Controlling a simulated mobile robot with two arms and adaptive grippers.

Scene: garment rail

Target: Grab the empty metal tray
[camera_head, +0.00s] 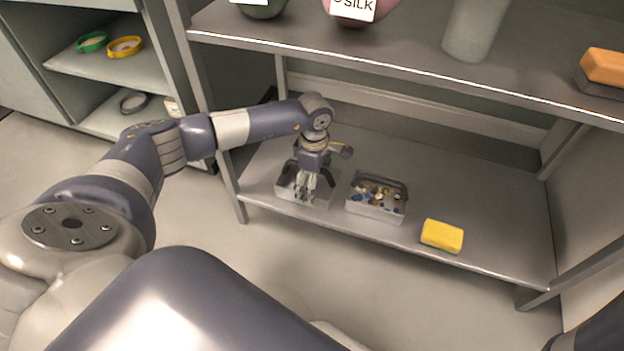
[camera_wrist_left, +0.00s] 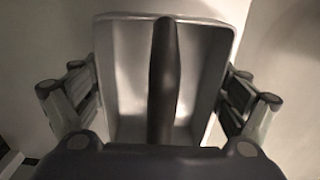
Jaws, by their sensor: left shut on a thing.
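The empty metal tray (camera_head: 287,186) is a light, open box on the lower shelf, near its left front corner. In the left wrist view the tray (camera_wrist_left: 130,72) shows a bare inside, with a dark bar (camera_wrist_left: 164,75) running across its middle. My left gripper (camera_head: 313,188) points down over the tray and is shut on it. In the wrist view its fingers show on both sides of the tray; the exact contact is hidden. My right gripper is not in view.
A second tray (camera_head: 372,211) full of small parts stands close to the right. A yellow block (camera_head: 441,236) lies farther right at the shelf's front edge. The upper shelf (camera_head: 400,62) overhangs behind. The lower shelf's right part (camera_head: 490,215) is clear.

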